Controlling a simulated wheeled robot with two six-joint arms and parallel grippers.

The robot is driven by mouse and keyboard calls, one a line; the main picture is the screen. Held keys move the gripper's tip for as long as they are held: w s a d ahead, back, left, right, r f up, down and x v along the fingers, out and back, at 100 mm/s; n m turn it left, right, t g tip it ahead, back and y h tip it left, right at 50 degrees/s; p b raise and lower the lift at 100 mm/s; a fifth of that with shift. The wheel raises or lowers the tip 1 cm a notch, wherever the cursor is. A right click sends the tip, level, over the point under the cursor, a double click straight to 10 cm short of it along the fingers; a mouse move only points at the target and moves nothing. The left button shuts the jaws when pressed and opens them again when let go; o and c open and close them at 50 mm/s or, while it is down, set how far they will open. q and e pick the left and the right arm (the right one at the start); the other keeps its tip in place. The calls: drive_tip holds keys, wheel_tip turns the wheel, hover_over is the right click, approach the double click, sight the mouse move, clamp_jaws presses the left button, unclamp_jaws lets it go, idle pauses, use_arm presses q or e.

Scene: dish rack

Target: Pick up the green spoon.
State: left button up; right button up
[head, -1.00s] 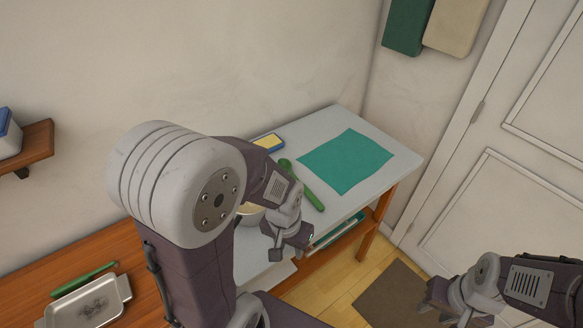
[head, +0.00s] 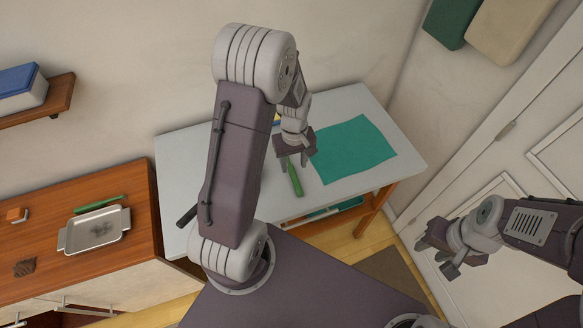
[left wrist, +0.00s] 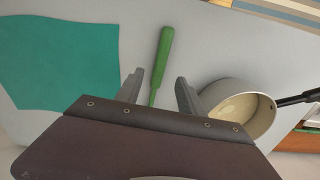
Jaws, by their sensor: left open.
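The green spoon (head: 296,180) lies on the light grey table, left of the teal cloth. My left gripper (head: 294,160) is over the spoon, fingers pointing down, open and empty. In the left wrist view, the spoon's green handle (left wrist: 163,55) runs between the two spread fingers (left wrist: 171,76). The spoon's other end is hidden behind my gripper. I cannot tell how far above the spoon the fingers are. My right gripper (head: 438,254) is open and empty, away from the table at the lower right.
A teal cloth (head: 352,150) lies flat right of the spoon. A pot (left wrist: 240,112) with a dark handle stands close to the right finger in the left wrist view. On the wooden counter are a metal tray (head: 97,229) and another green utensil (head: 98,203).

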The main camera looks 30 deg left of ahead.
sight(293, 175)
use_arm(q)
drive_tip(key=shift+w+d+f, duration=0.1)
drive_tip(key=shift+w+f, duration=0.2)
drive_tip(key=shift+f, duration=0.15)
drive_tip(key=f, duration=0.2)
drive_tip(key=f+p, duration=0.1)
drive_tip(key=f, duration=0.1)
drive_tip(key=shift+s+a, duration=0.2)
drive_tip(key=shift+s, duration=0.1)
drive_tip(key=shift+f, duration=0.4)
drive_tip(key=shift+w+f, duration=0.1)
drive_tip(key=shift+w, duration=0.1)
drive_tip(key=shift+s, duration=0.1)
clamp_jaws()
